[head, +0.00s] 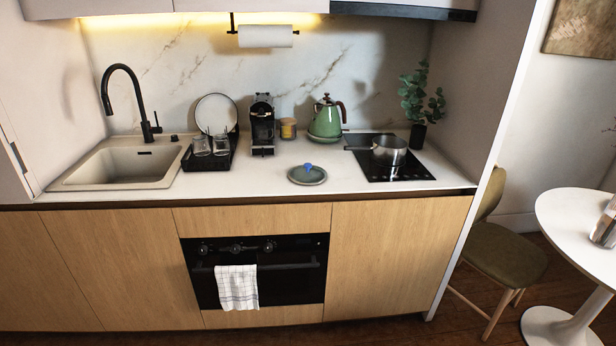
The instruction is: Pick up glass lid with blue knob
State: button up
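The glass lid (297,177) lies flat on the white countertop, near its front edge and right of the middle. It is round with a dark rim, and its blue knob (308,166) points up. Nothing covers it. A silver saucepan (389,151) without a lid stands on the black hob to the right of the lid. My gripper does not show in the head view.
A coffee machine (262,126), a small jar (288,129) and a green kettle (325,121) stand behind the lid. A black dish rack (209,161) and a sink (124,164) are to the left. The countertop (240,184) around the lid is clear.

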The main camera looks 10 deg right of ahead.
aim_at(307, 175)
jog(key=u, duration=0.25)
jog(key=i, duration=2.6)
jog(key=z, duration=0.3)
